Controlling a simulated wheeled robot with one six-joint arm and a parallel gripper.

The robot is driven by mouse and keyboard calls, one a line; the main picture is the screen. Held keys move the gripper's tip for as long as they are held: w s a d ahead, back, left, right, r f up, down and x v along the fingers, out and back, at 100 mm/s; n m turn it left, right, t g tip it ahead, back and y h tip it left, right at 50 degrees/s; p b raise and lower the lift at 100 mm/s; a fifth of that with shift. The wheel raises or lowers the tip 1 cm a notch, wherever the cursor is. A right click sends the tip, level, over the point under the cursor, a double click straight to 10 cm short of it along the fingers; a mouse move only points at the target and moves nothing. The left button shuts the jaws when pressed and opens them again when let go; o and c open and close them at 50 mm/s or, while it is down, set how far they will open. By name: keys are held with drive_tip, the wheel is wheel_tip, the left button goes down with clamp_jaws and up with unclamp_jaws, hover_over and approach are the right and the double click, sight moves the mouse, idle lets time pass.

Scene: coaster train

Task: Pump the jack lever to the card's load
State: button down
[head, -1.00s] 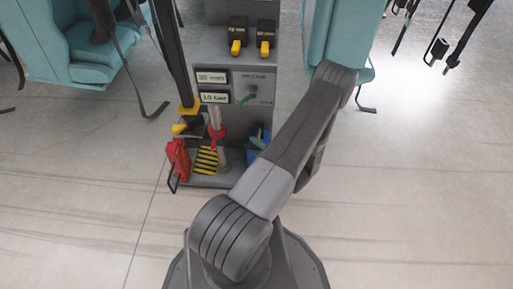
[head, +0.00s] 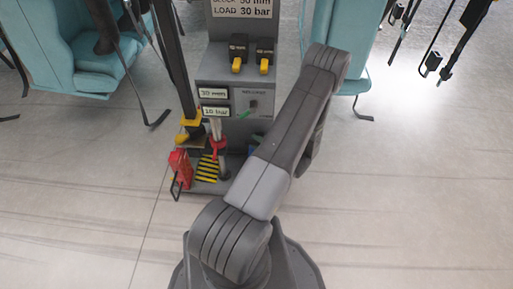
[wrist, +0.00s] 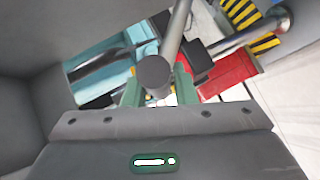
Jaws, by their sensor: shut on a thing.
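In the wrist view, my gripper (wrist: 157,92) has its green fingers shut around the end of a grey round bar, the jack lever (wrist: 178,30). The lever runs up and away from the fingers. In the head view my own arm hides the gripper and its hold. The card (head: 242,8) shows at the top edge, cut off; it reads LOAD 30 bar. The lower display (head: 215,111) seems to read 10 bar, but it is small. The upper display (head: 213,93) seems to read 30 mm.
A red jack-like thing (head: 180,168) stands left of a yellow-and-black striped plate (head: 207,168) at the column's foot. Two yellow-tipped black latches (head: 237,55) sit on the grey column (head: 222,68). Teal seats (head: 80,55) flank it. The floor in front is clear.

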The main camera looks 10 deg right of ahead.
drive_tip(key=w+r, duration=0.1)
drive_tip(key=w+d+r, duration=0.1)
drive_tip(key=shift+w+r+p, duration=0.3)
drive_tip(key=shift+w, duration=0.1)
drive_tip(key=c, duration=1.2)
unclamp_jaws()
drive_tip(key=shift+f, duration=0.1)
drive_tip(key=p+v, duration=0.2)
drive_tip(key=v, duration=1.1)
drive_tip(key=shift+s+d+r, duration=0.2)
drive_tip(key=shift+s+r, duration=0.05)
drive_tip(key=shift+s, duration=0.05)
